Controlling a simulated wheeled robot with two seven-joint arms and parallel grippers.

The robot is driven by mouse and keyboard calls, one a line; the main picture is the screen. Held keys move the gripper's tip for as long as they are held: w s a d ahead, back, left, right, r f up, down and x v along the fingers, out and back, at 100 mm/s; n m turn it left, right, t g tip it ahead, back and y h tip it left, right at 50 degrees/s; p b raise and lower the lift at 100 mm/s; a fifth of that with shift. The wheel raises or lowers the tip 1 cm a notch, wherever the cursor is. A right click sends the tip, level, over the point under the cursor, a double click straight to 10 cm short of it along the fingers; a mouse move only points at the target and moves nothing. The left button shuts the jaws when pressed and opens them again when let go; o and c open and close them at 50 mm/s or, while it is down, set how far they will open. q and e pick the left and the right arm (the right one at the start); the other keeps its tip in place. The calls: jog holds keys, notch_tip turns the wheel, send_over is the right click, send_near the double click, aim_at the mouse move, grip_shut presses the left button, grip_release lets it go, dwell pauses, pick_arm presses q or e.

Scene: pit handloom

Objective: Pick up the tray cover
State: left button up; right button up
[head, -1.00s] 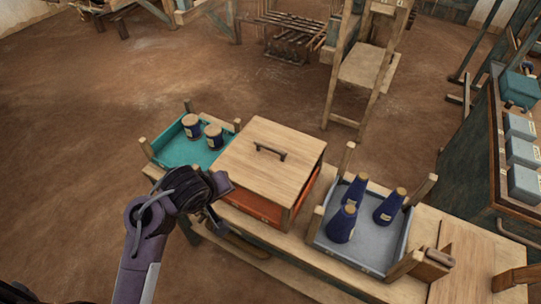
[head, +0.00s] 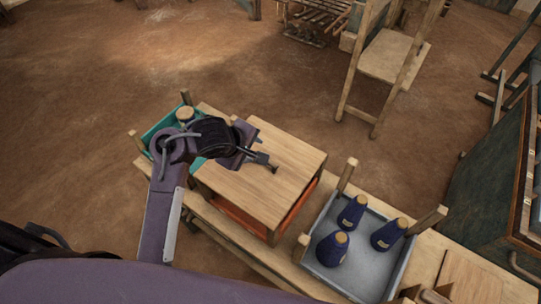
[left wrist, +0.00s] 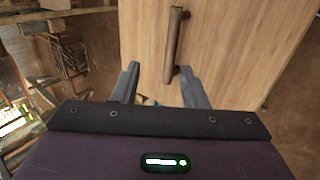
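The tray cover (head: 278,178) is a flat, pale wooden lid lying on the orange tray (head: 246,220) in the middle of the bench. Its dark bar handle (left wrist: 175,45) stands up from the middle of the lid in the left wrist view. My left gripper (left wrist: 160,82) is over the lid with its two fingers apart and nothing between them. The near end of the handle lies just beyond the fingertips, close to the right one. In the head view my left gripper (head: 262,164) hides most of the handle. My right gripper is not in view.
A teal tray (head: 150,138) with a blue cone lies left of the lid, partly behind my left arm. A grey tray (head: 375,265) with three blue cones (head: 389,235) and wooden corner posts stands right. A wooden chair-like frame (head: 393,55) stands on the open floor behind.

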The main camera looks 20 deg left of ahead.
aim_at(258, 167)
pick_arm(q)
notch_tip(258, 167, down, 2)
jog(key=shift+s+a, duration=0.1)
jog(key=shift+s, duration=0.05)
jog(key=x, duration=0.4)
jog(key=shift+f, duration=0.4)
jog(key=shift+c, duration=1.4)
grip_shut()
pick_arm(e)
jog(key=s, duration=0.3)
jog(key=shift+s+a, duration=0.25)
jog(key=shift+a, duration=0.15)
